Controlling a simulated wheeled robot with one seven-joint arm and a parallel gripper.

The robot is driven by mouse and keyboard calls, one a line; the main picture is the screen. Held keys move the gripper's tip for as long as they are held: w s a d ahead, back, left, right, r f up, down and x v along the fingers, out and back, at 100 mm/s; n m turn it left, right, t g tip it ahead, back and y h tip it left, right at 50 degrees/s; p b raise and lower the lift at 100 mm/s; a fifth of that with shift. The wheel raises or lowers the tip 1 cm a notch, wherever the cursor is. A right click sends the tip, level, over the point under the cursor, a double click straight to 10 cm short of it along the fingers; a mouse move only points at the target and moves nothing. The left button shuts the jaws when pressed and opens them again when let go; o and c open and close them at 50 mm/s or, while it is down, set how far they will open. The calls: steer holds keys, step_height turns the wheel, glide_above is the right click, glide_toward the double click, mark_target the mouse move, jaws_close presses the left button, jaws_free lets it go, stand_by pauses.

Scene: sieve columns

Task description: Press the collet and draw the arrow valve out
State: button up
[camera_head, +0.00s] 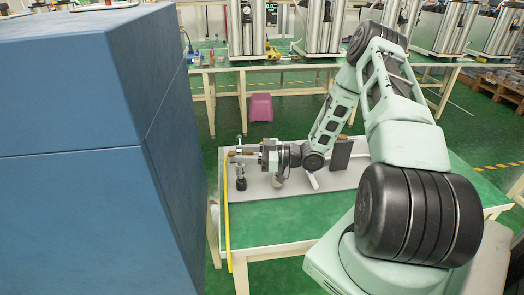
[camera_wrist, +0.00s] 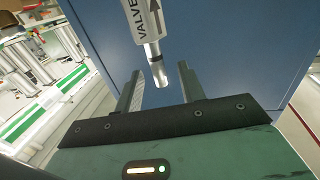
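The arrow valve (camera_wrist: 145,18) shows at the top of the wrist view, with a white label reading "VALVE" and a black arrow. A bare metal tube (camera_wrist: 158,68) runs down from it toward my gripper. My gripper (camera_wrist: 160,72) is open, with one finger on each side of the tube's end. A gap shows between the tube and both fingers. In the head view my gripper (camera_head: 240,157) is small, at the end of my arm beside the blue cabinet, near a small upright fitting with a black foot (camera_head: 241,184). The collet cannot be made out.
A large blue cabinet (camera_head: 85,150) fills the left of the head view, close to my gripper. A green table (camera_head: 275,228) with a grey mat (camera_head: 262,189) lies below my arm. A dark upright block (camera_head: 341,153) stands on the mat. A pink stool (camera_head: 261,107) is behind.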

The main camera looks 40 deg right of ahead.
steer(key=shift+p+x, duration=0.3)
steer(key=shift+x, duration=1.45)
jaws_close()
